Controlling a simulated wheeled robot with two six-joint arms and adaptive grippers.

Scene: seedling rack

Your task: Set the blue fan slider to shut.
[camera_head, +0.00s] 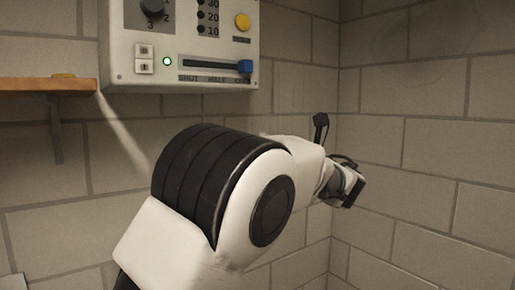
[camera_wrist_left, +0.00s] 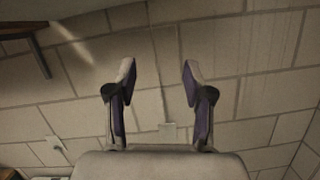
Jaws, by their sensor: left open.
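The blue fan slider (camera_head: 245,67) sits at the right end of its dark horizontal slot on the white control panel (camera_head: 130,68). The label under the slot appears to read SHUT at the left, HALF in the middle and OPEN at the right, so the knob stands over OPEN. My left gripper (camera_head: 350,186) is below and to the right of the panel, apart from the slider. In the left wrist view my left gripper (camera_wrist_left: 158,72) is open and empty, its two fingers spread before the block wall. The slider does not show in that view.
A wooden shelf (camera_head: 45,84) juts out at the left. A wall corner is at the right. Space in front of the slot is clear.

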